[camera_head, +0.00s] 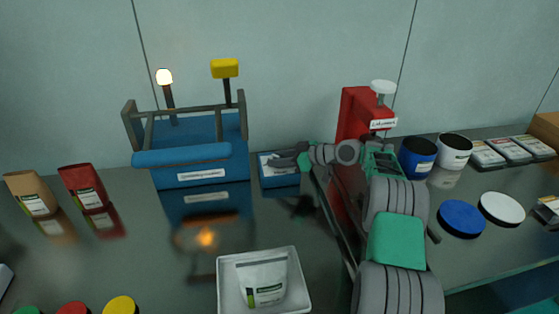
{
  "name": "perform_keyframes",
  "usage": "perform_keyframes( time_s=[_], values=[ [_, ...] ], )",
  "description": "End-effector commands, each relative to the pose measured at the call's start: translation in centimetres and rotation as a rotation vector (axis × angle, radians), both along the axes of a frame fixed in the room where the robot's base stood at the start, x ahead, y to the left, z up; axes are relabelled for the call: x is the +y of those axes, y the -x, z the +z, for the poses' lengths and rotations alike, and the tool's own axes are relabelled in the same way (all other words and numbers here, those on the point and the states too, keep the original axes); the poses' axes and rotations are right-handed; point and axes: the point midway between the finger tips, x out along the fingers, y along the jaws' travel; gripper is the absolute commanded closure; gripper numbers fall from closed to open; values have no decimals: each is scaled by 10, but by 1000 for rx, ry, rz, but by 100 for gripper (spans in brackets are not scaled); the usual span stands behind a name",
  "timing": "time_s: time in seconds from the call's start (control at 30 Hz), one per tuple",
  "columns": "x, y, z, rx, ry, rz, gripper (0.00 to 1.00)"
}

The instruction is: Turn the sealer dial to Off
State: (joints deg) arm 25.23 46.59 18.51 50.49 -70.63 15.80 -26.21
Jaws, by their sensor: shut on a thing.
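A small blue box (280,181) with a pale label face stands on the dark bench, just right of a larger blue machine (205,183). My gripper (284,160) reaches in from the right, with its dark fingers at the upper front of the small box. The jaws are shut on what appears to be the dial there. The dial is mostly hidden by the fingers, and its setting cannot be read. The larger machine has a blue front roller and a grey frame.
A lit lamp (164,78) and a yellow-topped post (225,69) rise behind the machine. A red device (358,106) stands behind my arm. A white tray (226,297) with a pouch is in front. Bags stand left; tubs and lids lie right.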

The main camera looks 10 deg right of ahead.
Motion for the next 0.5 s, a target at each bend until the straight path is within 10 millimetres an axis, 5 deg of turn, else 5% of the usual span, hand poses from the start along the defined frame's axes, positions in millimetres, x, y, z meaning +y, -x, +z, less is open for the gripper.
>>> perform_keyframes(
  time_s=[0.23,0.27,0.5],
  values=[
    [1,0,0,0,-2,1,100],
    [1,0,0,0,-2,1,61],
    [0,0,0,0,-1,-1,43]
  ],
)
